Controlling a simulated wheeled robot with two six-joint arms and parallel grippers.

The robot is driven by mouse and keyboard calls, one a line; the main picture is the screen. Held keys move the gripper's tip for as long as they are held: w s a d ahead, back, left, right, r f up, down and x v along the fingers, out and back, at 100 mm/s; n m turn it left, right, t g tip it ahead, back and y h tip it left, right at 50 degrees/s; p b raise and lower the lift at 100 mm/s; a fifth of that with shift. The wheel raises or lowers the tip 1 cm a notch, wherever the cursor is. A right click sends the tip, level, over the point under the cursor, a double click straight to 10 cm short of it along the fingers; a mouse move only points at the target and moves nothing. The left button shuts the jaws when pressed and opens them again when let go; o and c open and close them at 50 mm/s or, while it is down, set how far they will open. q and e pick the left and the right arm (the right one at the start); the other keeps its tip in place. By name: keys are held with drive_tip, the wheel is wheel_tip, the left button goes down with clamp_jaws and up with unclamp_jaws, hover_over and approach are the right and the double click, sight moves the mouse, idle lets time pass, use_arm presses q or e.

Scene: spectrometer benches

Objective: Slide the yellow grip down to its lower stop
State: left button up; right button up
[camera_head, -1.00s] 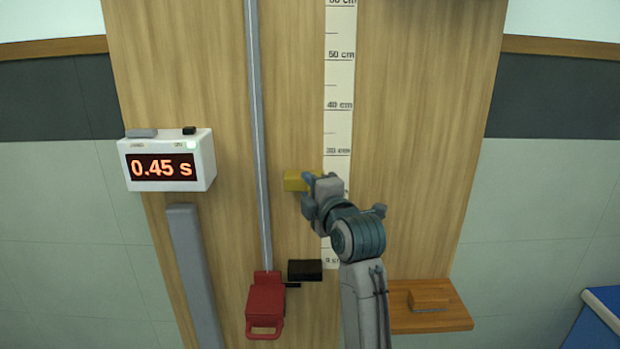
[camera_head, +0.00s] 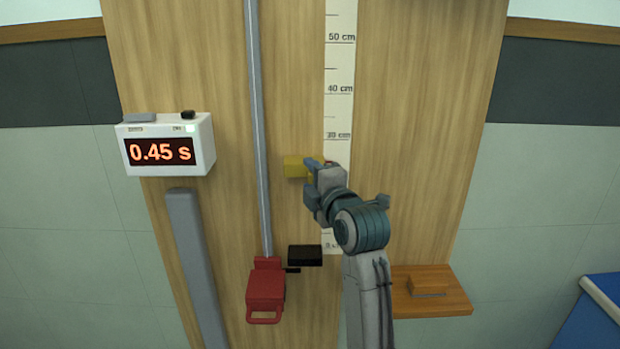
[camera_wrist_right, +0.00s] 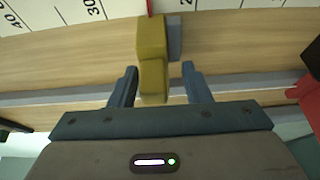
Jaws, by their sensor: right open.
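The yellow grip (camera_head: 296,166) sits on the wooden board beside the white centimetre scale (camera_head: 339,100), a little below the 30 cm mark. It also shows in the right wrist view (camera_wrist_right: 151,45). My right gripper (camera_head: 312,168) is at the grip's right side in the head view. In the right wrist view the right gripper (camera_wrist_right: 160,72) is open, with the near end of the grip between its two fingers. Gaps show on both sides, wider on the right. A black block (camera_head: 305,255) sits lower on the board, below the grip. My left gripper is not in view.
A metal rail (camera_head: 259,130) runs down the board left of the grip to a red part with a handle (camera_head: 265,287). A timer (camera_head: 165,146) reads 0.45 s at left. A grey bar (camera_head: 195,265) and a small wooden shelf (camera_head: 445,298) flank the lower board.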

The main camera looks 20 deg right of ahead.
drive_tip(key=s+d+b, duration=0.1)
drive_tip(key=s+b, duration=0.1)
drive_tip(key=s, duration=0.7)
drive_tip(key=shift+s, duration=0.4)
drive_tip(key=shift+d+f, duration=0.1)
